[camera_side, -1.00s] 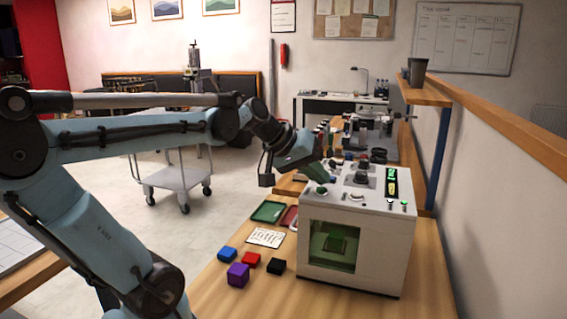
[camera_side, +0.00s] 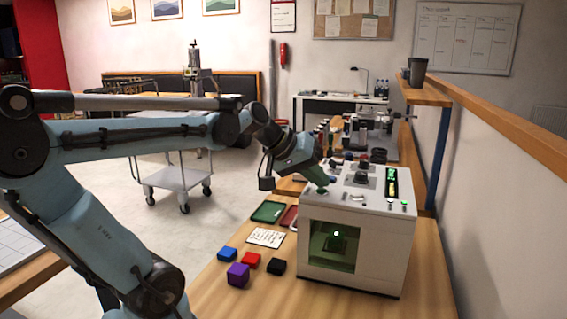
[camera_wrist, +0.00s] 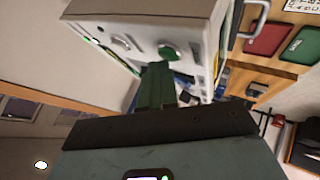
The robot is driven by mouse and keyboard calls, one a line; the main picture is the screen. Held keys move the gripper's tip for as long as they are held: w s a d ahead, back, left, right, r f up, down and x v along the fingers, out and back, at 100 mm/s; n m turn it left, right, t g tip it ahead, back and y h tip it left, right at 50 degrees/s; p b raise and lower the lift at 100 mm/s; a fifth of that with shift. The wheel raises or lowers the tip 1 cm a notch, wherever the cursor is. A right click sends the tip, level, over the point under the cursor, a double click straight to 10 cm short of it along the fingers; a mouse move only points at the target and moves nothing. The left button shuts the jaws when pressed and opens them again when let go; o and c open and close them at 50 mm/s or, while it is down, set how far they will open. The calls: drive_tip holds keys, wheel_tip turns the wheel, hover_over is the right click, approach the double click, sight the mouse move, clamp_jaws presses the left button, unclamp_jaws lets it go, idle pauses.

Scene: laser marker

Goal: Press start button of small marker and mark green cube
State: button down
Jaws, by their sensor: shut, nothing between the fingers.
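The small marker (camera_side: 385,235) is a white box on the wooden bench with controls on its top panel. Through its green-tinted front window (camera_side: 318,246) I see a cube (camera_side: 335,245) inside, with a bright green-white spot of light at its top. My gripper (camera_side: 322,188) is shut and empty, pointing down at the front left of the top panel, at or just over a button there. In the wrist view my shut green fingers (camera_wrist: 157,72) are close to a round green button (camera_wrist: 168,52). I cannot tell whether they touch it.
Blue (camera_side: 227,254), purple (camera_side: 238,275), red (camera_side: 251,260) and black (camera_side: 277,267) cubes lie left of the marker. A green tray (camera_side: 268,211), a red tray (camera_side: 290,217) and a white sheet (camera_side: 265,237) lie behind them. A wall stands to the right.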

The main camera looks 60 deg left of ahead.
sight(317, 191)
drive_tip(key=shift+r, duration=0.85)
drive_tip(key=shift+r, duration=0.1)
drive_tip(key=shift+r, duration=2.4)
drive_tip(key=shift+d+f, duration=0.1)
drive_tip(key=s+d+f+m+g, duration=0.1)
drive_tip(key=s+d+f+m, duration=0.2)
drive_tip(key=d+f, duration=0.3)
drive_tip(key=s+d+f+m+g, duration=0.1)
drive_tip(key=s+d+f+m, duration=0.2)
drive_tip(key=f, duration=0.6)
drive_tip(key=d+m, duration=0.2)
drive_tip(key=shift+d+f, duration=0.3)
drive_tip(key=shift+d, duration=0.1)
drive_tip(key=c, duration=1.8)
unclamp_jaws()
drive_tip(key=shift+s, duration=0.1)
drive_tip(key=shift+c, duration=0.2)
